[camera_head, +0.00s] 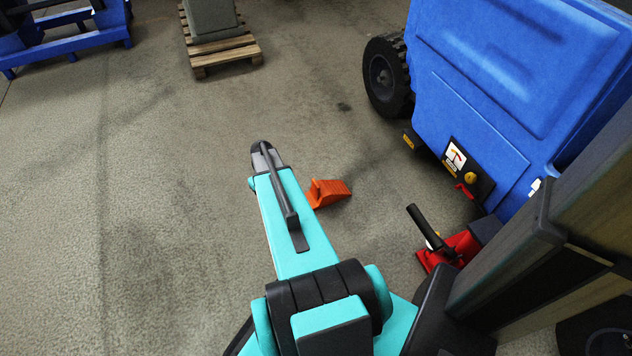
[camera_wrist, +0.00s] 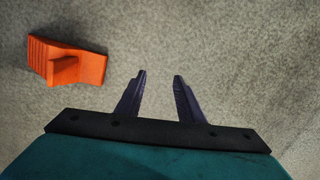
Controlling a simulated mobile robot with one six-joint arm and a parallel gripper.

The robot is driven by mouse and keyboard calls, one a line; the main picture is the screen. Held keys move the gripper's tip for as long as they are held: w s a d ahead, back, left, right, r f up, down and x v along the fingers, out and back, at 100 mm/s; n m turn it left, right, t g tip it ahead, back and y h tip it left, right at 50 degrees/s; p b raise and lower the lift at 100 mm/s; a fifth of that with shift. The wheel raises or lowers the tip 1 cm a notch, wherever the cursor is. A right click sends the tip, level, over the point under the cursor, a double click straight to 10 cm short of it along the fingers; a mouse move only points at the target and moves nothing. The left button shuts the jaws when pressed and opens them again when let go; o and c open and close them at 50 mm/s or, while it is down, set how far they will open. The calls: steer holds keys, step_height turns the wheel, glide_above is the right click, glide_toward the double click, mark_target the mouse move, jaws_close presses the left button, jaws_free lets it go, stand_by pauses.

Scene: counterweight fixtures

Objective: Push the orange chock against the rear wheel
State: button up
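The orange chock (camera_head: 328,193) lies on the floor, just right of my arm's end in the head view. In the wrist view the chock (camera_wrist: 66,62) is at the upper left, with its ridged slope toward the left. My gripper (camera_wrist: 160,76) is open and empty in the wrist view, its two dark fingers apart. The chock is left of the fingers and not touching them. In the head view the fingers are hidden by my arm. A black wheel (camera_head: 388,76) of the blue machine stands at the upper right, well apart from the chock.
The blue machine (camera_head: 510,80) fills the upper right. A red jack (camera_head: 447,250) with a black handle stands by its lower side. A wooden pallet (camera_head: 226,55) with a grey block and a blue frame (camera_head: 70,45) are at the back left. The floor between chock and wheel is clear.

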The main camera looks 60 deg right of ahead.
steer(key=s+d+f+b, duration=0.2)
steer(key=d+b, duration=0.2)
steer(key=d, duration=0.7)
steer(key=m+t+h+b, duration=0.1)
steer(key=m+b, duration=0.1)
steer(key=b, duration=0.2)
glide_above(316, 183)
steer(key=shift+w+a+f, duration=0.15)
steer(key=shift+w+f, duration=0.05)
steer(key=shift+f, duration=0.05)
steer(key=shift+s+d+r, duration=0.15)
steer(key=shift+d, duration=0.1)
steer(key=shift+f, duration=0.2)
steer(key=shift+f+b, duration=2.05)
steer(key=shift+f, duration=2.25)
